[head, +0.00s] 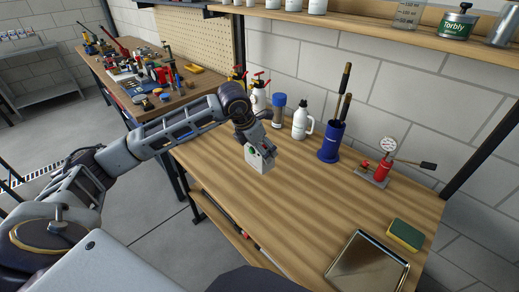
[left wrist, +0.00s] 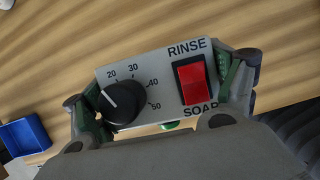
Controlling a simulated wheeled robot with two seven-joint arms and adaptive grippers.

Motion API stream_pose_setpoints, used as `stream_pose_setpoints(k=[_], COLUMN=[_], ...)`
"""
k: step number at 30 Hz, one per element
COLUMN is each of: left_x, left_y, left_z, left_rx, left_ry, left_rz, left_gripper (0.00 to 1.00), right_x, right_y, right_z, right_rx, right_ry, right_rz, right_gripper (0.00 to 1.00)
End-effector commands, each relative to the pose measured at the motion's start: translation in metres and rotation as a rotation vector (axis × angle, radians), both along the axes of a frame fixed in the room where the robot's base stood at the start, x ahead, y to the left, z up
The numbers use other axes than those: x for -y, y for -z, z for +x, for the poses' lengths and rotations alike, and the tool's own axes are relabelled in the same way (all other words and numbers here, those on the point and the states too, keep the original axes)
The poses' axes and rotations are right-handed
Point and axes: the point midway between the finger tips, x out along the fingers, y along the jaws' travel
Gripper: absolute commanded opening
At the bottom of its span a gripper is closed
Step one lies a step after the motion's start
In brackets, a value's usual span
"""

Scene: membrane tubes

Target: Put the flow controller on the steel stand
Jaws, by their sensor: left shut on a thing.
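The flow controller (head: 262,162) is a small light grey box held over the workbench. In the left wrist view its panel (left wrist: 152,72) shows a black dial, a red switch and the words RINSE and SOAP. My left gripper (head: 258,146) is shut on it, with a finger on each side of the box in the left wrist view (left wrist: 165,98). I cannot tell how far the box is above the wood. A square, shiny steel piece with a raised rim, which looks like the steel stand (head: 367,264), lies at the bench's front right. My right gripper is not in view.
On the workbench (head: 300,200), a white jug (head: 302,121), a blue holder (head: 330,143) with black-handled tools and a red gauge pump (head: 381,168) stand along the back. A green-yellow sponge (head: 405,235) lies beside the steel piece. The bench's middle is clear.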

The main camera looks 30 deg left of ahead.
Motion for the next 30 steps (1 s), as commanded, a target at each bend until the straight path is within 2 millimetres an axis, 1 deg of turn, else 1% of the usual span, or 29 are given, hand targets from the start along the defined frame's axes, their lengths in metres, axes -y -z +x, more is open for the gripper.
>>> stream_pose_setpoints(k=[3, 7, 17, 22, 30], left_x=[0.0, 0.0, 0.0, 0.0, -0.001], left_y=[-0.001, 0.0, 0.001, 0.007, 0.021], left_z=[0.0, 0.0, -0.001, -0.005, -0.016], left_rx=[0.002, 0.001, 0.001, -0.001, -0.001], left_ry=[0.0, 0.0, 0.0, 0.0, -0.002], left_rz=[-0.001, 0.0, 0.0, 0.0, 0.0], left_gripper=[0.52, 0.52, 0.52, 0.52, 0.52], right_x=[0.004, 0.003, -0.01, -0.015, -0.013], right_y=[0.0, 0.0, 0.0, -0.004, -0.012], right_z=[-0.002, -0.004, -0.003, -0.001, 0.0], right_rx=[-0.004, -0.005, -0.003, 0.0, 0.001], right_ry=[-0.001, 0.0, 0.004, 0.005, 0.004], right_rz=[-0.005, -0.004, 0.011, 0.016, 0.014], right_gripper=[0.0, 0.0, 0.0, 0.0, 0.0])
